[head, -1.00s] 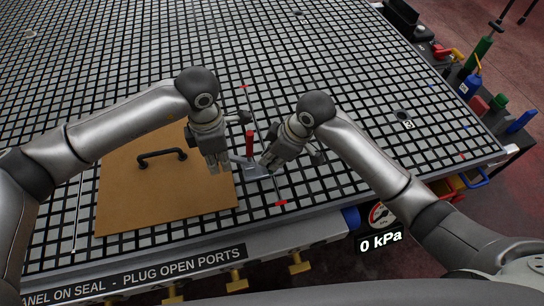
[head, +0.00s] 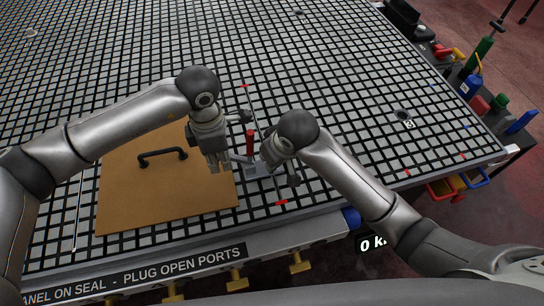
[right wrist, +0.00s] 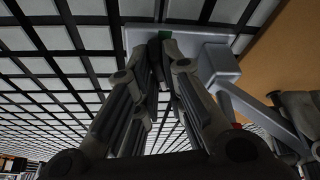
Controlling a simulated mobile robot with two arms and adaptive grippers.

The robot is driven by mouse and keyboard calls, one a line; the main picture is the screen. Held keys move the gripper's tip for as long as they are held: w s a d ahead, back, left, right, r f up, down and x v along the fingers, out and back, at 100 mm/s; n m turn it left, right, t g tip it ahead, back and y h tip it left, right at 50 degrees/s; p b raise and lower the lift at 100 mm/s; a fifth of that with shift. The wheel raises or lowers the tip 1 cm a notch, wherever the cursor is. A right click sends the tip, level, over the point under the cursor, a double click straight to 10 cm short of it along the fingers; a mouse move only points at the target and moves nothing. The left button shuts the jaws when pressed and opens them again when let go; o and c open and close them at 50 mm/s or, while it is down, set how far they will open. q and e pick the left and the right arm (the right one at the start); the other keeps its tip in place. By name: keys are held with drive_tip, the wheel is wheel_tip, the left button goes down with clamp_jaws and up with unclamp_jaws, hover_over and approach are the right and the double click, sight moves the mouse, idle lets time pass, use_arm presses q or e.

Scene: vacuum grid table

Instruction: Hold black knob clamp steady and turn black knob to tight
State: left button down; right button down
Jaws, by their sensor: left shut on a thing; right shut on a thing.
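The knob clamp is a light grey block (right wrist: 218,62) with a grey arm running toward the brown panel. It sits beside the panel, and its base (head: 258,170) shows in the head view near an upright red handle (head: 250,139). My left gripper (head: 219,167) is shut on the clamp's arm above the panel's right edge; its fingers show at the right of the right wrist view. My right gripper (right wrist: 163,48) is shut on the dark knob (right wrist: 155,50) at the block. The fingers hide most of the knob, so its turn cannot be read.
The brown panel (head: 120,210) with a black handle (head: 162,155) lies on the grid table (head: 330,80). A thin line with red ends passes the clamp. Bottles and tools stand along the table's right edge.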

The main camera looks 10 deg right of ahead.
drive_tip(key=shift+m, duration=0.6)
drive_tip(key=shift+h, duration=0.3)
drive_tip(key=c, duration=1.5)
unclamp_jaws()
drive_tip(key=shift+r, duration=0.1)
drive_tip(key=v, duration=1.2)
drive_tip(key=shift+s, duration=0.15)
